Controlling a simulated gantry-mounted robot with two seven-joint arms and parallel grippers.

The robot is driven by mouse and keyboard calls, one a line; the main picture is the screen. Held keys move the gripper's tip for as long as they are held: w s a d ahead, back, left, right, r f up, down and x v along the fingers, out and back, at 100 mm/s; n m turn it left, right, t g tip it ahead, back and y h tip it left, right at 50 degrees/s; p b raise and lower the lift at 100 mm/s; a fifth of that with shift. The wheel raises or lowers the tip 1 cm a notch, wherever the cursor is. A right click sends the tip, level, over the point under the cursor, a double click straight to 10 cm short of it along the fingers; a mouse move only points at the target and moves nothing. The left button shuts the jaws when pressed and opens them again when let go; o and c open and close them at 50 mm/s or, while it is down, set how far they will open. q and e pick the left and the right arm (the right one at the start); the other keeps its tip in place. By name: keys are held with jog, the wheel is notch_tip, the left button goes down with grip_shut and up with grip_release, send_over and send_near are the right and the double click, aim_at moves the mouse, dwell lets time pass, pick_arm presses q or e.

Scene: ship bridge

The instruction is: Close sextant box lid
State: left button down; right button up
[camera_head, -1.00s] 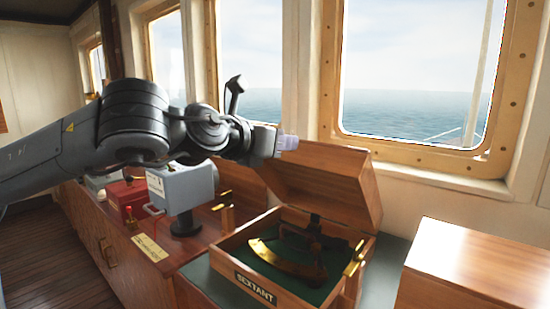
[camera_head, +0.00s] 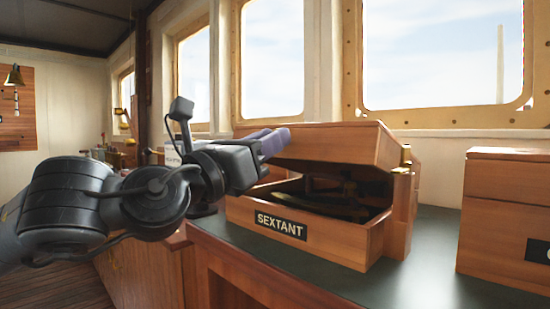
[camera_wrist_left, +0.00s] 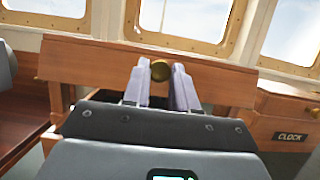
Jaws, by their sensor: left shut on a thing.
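The wooden sextant box (camera_head: 285,239) with its black SEXTANT label stands on the green-topped counter. Its lid (camera_head: 345,146) is tilted low over the box, with a dark gap still showing along the front and the dark sextant (camera_head: 335,199) partly visible inside. My left gripper (camera_head: 272,143) is at the left front of the lid. In the left wrist view its pale fingers (camera_wrist_left: 160,85) are shut around a round brass knob (camera_wrist_left: 160,70) on the lid's edge. My right gripper is not in view.
A second wooden box (camera_head: 505,225) stands to the right on the counter (camera_head: 425,270); a CLOCK label (camera_wrist_left: 290,136) shows in the wrist view. Windows line the wall behind. The counter between the two boxes is clear.

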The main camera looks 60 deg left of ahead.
pick_arm(q)
jog(key=shift+t+y, duration=0.3)
jog(key=shift+t, duration=0.6)
jog(key=f+b, duration=0.2)
jog(key=s+f+b, duration=0.1)
jog(key=f+b, duration=0.5)
jog(key=shift+s+d+f, duration=0.1)
jog(key=shift+s+d, duration=0.15)
jog(key=shift+s, duration=0.05)
jog(key=shift+f+b, duration=0.75)
jog(key=shift+b, duration=0.25)
jog(key=shift+w+f, duration=0.1)
jog(key=shift+f, duration=0.05)
jog(key=shift+w+f, duration=0.15)
jog(key=c, duration=1.2)
grip_release()
jog(key=shift+o, duration=1.4)
jog(key=shift+s, duration=0.25)
jog(key=shift+r, duration=0.2)
